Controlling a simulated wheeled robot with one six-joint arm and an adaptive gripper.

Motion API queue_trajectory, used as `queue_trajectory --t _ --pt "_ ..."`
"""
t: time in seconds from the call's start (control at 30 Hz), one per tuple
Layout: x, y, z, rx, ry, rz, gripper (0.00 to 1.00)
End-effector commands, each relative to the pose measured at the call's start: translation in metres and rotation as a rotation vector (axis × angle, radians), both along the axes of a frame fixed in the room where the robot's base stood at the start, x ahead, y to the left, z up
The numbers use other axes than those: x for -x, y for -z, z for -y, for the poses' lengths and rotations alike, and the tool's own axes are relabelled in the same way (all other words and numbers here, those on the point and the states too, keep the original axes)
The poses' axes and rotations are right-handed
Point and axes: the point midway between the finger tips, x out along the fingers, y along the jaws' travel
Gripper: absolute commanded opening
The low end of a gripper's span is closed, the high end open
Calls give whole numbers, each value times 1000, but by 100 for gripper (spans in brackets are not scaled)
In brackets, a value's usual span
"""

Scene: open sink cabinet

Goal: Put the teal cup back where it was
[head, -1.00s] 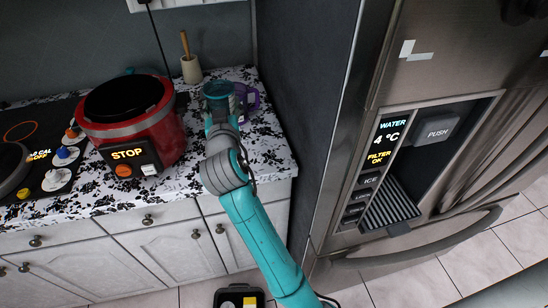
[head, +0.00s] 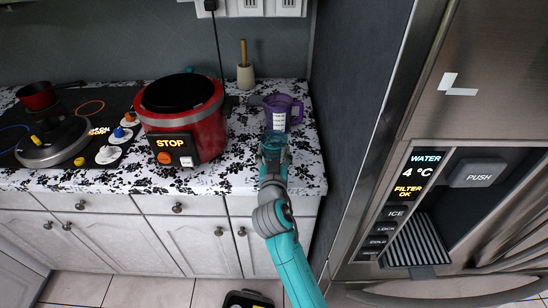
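My gripper (head: 273,145) is over the right end of the patterned counter, in front of the purple measuring jug (head: 285,112). A translucent teal round shape shows at the end of my gripper. It looks like the teal cup (head: 276,137), but the fingers and the arm's own teal colour make this hard to tell. The fingertips are too small and overlapped to show whether they are open or shut. A small patch of teal (head: 188,70) also shows behind the red cooker, mostly hidden by it.
The red cooker (head: 205,135) stands left of my gripper. A beige holder with a wooden handle (head: 245,75) is at the back. The tall fridge (head: 430,110) bounds the right side. The hob (head: 60,125) with a lidded pan is at the left. Some counter (head: 225,175) is clear in front.

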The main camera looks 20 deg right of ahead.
Motion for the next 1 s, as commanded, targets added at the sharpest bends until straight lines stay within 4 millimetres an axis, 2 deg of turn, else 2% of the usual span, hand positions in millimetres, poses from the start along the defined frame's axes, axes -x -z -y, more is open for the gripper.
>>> queue_trajectory --t 0.1,0.5,0.53,0.6,0.63,1.0 --pt "0 15 0 1 0 -3 25" --pt "0 20 0 1 -1 -1 25" --pt "0 20 0 1 -1 0 71" --pt "0 20 0 0 0 0 89" --pt "0 20 0 0 0 0 92" --pt "0 17 0 -1 0 0 92"
